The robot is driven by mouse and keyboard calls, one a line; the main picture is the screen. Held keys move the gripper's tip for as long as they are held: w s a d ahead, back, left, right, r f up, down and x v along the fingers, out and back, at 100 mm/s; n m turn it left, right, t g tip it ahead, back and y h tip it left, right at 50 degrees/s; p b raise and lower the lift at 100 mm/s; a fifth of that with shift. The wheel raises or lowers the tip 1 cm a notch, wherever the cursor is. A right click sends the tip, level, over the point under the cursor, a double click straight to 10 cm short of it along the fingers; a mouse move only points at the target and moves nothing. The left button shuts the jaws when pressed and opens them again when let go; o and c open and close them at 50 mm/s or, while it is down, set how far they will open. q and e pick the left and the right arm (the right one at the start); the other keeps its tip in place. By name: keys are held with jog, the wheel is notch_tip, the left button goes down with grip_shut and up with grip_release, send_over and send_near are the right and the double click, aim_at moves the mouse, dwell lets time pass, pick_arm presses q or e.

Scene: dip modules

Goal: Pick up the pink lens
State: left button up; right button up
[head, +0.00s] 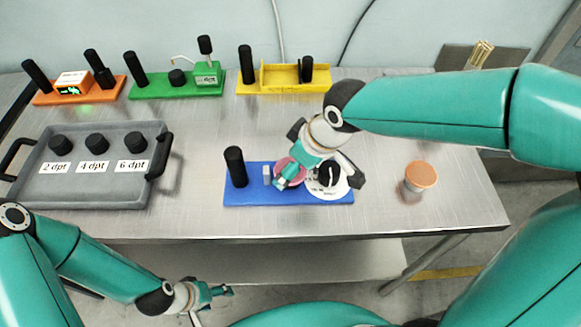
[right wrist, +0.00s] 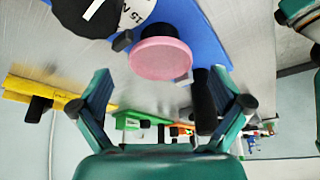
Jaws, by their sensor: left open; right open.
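The pink lens (head: 291,166) sits on the blue module (head: 240,197) on the metal table. My right gripper (head: 298,172) is over it and partly hides it in the head view. In the right wrist view the round pink face (right wrist: 160,59) lies ahead of the two spread fingers, roughly centred. My right gripper (right wrist: 160,100) is open, with nothing visible between its fingers. I cannot tell whether a finger touches the lens. My left gripper (head: 222,291) is open and empty, low in front of the table at the left.
The blue module also bears a black post (head: 236,167) and a white dial (head: 338,192). A jar with an orange lid (head: 421,174) stands to the right. A grey tray (head: 95,190) is at left. Orange (head: 105,92), green (head: 150,88) and yellow (head: 262,86) modules line the back.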

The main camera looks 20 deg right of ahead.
jog(key=shift+w+a+f, duration=0.1)
jog(key=shift+f, duration=0.35)
jog(key=shift+c, duration=0.2)
jog(key=c, duration=1)
